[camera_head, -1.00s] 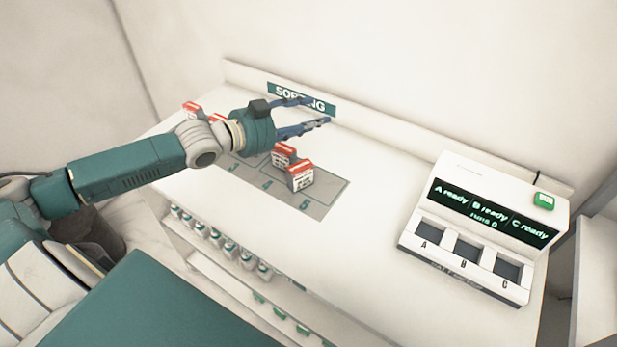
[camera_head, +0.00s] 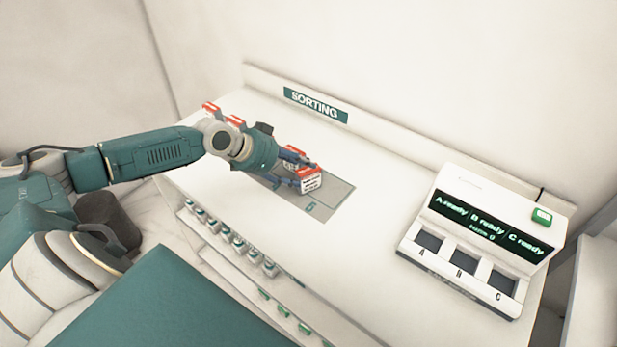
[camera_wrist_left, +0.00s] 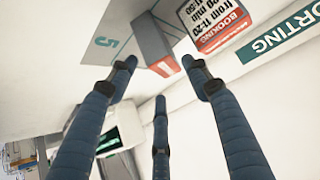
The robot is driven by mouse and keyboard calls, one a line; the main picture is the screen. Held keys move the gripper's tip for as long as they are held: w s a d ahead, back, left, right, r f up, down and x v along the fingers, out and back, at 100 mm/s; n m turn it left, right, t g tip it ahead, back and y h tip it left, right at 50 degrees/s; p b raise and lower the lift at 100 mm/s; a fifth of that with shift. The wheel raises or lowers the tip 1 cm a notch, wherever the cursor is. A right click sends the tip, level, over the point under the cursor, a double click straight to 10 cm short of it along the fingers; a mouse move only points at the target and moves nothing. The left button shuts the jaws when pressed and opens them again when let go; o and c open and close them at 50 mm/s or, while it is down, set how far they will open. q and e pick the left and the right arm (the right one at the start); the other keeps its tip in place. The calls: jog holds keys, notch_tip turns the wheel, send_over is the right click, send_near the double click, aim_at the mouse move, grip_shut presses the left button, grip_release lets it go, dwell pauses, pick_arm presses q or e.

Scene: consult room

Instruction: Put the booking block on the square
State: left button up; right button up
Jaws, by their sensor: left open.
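My left gripper (camera_head: 301,171) is open, with its fingers low beside the red-topped white blocks on the grey numbered mat (camera_head: 338,197). The nearest block (camera_head: 312,184) stands close to the fingertips; a second one behind it is mostly hidden by the fingers. In the left wrist view, a white block with a red "BOOKING" label (camera_wrist_left: 217,22) lies beyond the right finger. A grey-sided block with a red edge (camera_wrist_left: 154,46) lies beyond the gap between the fingers, near the number 5. Nothing is held. I cannot tell which square is meant. My right gripper is out of view.
More red-topped blocks (camera_head: 211,107) stand behind my left wrist. A "SORTING" sign (camera_head: 315,105) is at the back. The counter between mat and device is clear.

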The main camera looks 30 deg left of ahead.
aim_at(307, 172)
pick_arm(q)
jog(key=p+x, duration=0.1)
jog(key=x, duration=0.4)
jog(key=shift+w+d+f, duration=0.1)
jog(key=shift+w+f, duration=0.1)
jog(key=shift+w, duration=0.05)
jog(key=c, duration=1.1)
jog(key=shift+r, duration=0.1)
jog(key=shift+c, duration=0.2)
